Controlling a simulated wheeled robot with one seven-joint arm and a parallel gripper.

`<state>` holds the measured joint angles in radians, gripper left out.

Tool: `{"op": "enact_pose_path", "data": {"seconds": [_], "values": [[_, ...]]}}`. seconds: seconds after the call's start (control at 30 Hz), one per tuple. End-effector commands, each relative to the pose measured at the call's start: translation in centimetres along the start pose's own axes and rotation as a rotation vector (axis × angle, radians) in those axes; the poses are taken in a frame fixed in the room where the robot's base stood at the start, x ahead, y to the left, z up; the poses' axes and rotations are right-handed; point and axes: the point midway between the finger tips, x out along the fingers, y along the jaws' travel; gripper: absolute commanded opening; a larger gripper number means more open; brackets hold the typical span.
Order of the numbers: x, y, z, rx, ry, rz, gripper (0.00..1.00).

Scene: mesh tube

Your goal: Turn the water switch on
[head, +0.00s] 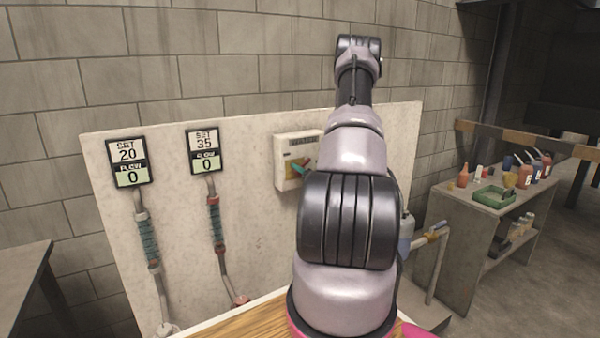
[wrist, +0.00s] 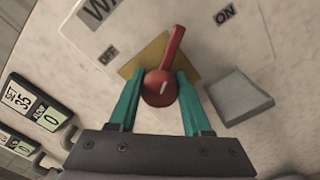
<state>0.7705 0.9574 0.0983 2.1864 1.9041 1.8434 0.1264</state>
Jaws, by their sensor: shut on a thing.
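The water switch is a red lever with a round hub (wrist: 160,88), on a yellow patch of a white box (head: 286,148). In the wrist view its handle points up and slightly right, between the OFF and ON labels and leaning towards ON. My gripper (wrist: 160,76) has one teal finger on each side of the hub and is shut on it. In the head view my gripper (head: 302,168) is at the box's face, and my arm partly hides the box. Two displays (head: 128,163) (head: 203,151) both read FLOW 0, one under SET 20 and one under SET 35.
The box is mounted on a pale upright board (head: 250,230). A grey square piece (wrist: 240,96) sits right of the switch in the wrist view. Tubes run down below the displays. A side table (head: 455,200) with bottles and a green tray (head: 488,196) stands at right.

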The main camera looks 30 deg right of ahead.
Motion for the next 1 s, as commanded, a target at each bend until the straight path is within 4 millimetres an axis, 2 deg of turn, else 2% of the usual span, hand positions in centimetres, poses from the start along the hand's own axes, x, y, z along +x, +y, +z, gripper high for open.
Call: {"op": "enact_pose_path", "data": {"seconds": [0.5, 1.0], "values": [[-0.12, -0.29, -0.16, 0.430, 0.002, -0.003, 0.00], [-0.14, -0.35, -0.25, 0.587, 0.004, -0.004, 0.00]]}}
